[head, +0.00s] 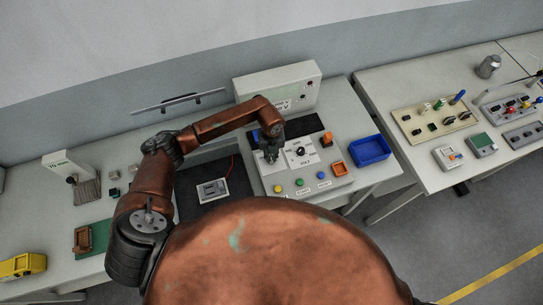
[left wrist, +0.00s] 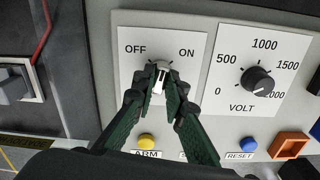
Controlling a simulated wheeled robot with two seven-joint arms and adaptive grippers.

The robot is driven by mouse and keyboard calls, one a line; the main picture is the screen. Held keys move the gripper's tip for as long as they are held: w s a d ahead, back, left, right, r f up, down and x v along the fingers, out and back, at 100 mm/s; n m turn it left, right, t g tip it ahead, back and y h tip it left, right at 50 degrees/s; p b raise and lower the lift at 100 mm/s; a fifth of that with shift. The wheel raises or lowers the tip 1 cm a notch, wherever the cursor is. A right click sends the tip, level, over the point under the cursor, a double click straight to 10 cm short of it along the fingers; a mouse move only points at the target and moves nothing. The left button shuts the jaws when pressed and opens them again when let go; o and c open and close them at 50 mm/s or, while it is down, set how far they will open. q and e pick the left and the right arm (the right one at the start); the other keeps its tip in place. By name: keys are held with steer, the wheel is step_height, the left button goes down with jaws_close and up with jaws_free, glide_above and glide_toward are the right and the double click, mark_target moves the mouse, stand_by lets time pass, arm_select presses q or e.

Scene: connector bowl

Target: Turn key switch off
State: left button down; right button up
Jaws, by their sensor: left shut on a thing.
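The key switch (left wrist: 160,74) is on a white plate (left wrist: 129,35) marked OFF at left and ON at right. In the left wrist view its light grip stands roughly upright between the two words, so I cannot tell its exact setting. My left gripper (left wrist: 161,92) is shut on the key switch, with one finger on each side of the grip. In the head view my left gripper (head: 271,155) reaches down onto the control panel (head: 311,190) and hides most of the switch. My right gripper is in neither view.
The black VOLT knob (left wrist: 257,79) is close to the right of the switch. A yellow button (left wrist: 147,142) and a blue button (left wrist: 246,144) are below. An orange square part (left wrist: 289,146) is at the lower right. A blue tray (head: 370,150) stands right of the panel.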

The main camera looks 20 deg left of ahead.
arm_select(q)
steer(key=n+p, duration=0.1)
steer(key=n, duration=0.4)
steer(key=shift+s+n, duration=0.1)
steer(key=shift+n, duration=0.2)
steer(key=n+p, duration=0.1)
steer(key=n, duration=0.4)
steer(key=shift+d+p, duration=0.1)
steer(key=shift+p, duration=0.25)
steer(key=shift+n, duration=0.4)
steer(key=c, duration=2)
jaws_free()
steer(key=shift+o, duration=0.2)
